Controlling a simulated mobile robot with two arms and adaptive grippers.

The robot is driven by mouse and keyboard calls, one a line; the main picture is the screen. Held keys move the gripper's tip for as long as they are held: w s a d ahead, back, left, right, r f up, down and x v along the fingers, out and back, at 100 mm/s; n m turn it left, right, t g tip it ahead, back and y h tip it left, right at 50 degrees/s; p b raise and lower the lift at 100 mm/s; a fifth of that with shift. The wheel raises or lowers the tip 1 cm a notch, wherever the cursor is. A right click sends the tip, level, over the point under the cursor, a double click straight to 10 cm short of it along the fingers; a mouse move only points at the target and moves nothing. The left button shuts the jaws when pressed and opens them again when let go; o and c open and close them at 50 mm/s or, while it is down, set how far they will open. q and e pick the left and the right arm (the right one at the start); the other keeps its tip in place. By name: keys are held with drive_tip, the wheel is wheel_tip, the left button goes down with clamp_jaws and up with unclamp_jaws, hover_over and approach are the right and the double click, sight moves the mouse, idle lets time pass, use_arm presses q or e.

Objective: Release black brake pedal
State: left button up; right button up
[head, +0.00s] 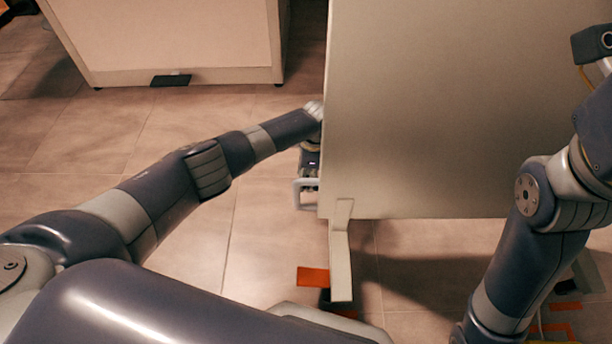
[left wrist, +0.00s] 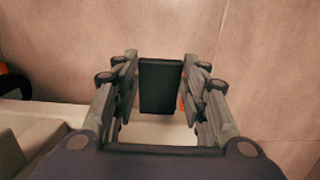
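A black rectangular pedal (left wrist: 160,86) shows in the middle of the left wrist view, above the tan floor. My left gripper (left wrist: 160,78) is open, with one finger on each side of the pedal. I cannot tell whether either finger touches it. In the head view my left arm reaches to the left edge of a large pale panel, and the gripper's fingers and this pedal cannot be made out there. My right arm stands at the right of the head view; its gripper is out of view.
The large pale panel (head: 430,110) fills the middle right, with an upright pale leg (head: 340,260) below. An orange-red piece (head: 313,277) sits beside the leg. A pale cabinet (head: 170,40) with a black flat piece (head: 171,80) stands back left. Tiled floor lies between.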

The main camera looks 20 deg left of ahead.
use_arm(q)
drive_tip(key=o, duration=0.4)
drive_tip(key=shift+w+d+r, duration=0.1)
drive_tip(key=shift+d+r, duration=0.1)
drive_tip(key=shift+r, duration=1.8)
drive_tip(key=shift+d+r, duration=0.25)
drive_tip(key=shift+r, duration=1.7)
drive_tip(key=shift+w+d+r, duration=0.1)
drive_tip(key=shift+d+r, duration=0.1)
drive_tip(key=shift+r, duration=1.8)
